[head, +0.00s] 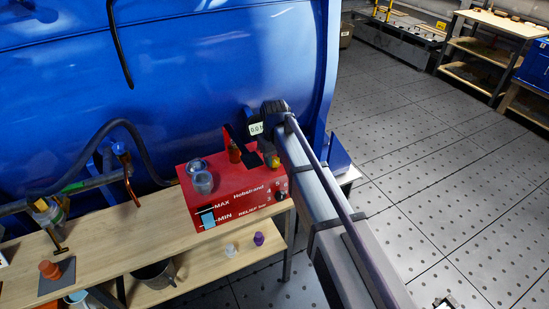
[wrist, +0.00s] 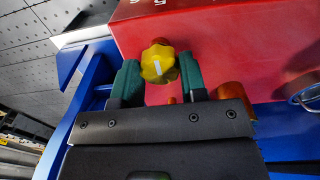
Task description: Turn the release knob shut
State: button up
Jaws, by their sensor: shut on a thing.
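The yellow lobed release knob (wrist: 158,62) sits on the red unit (wrist: 215,50) in the wrist view. A short pale line on its face runs almost up and down in that view. My gripper (wrist: 159,76) has a green finger on each side of the knob and is shut on it. In the head view the yellow knob (head: 274,162) shows only in part at the back right of the red unit (head: 230,170), beside my arm. The fingertips are mostly hidden there behind the wrist and arm.
The red unit stands on a wooden bench (head: 110,255) against a big blue tank (head: 210,70). A clear cup (head: 203,183) and a black dial (head: 281,196) are on it. An orange-brown fitting (wrist: 236,92) is close to the right finger.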

aim_at(275, 159)
dwell(0.3)
jog(key=o, duration=0.9)
notch_tip(275, 159, up, 11)
jog(key=p, duration=1)
jog(key=shift+f+p, duration=0.1)
jog(key=shift+p, duration=0.3)
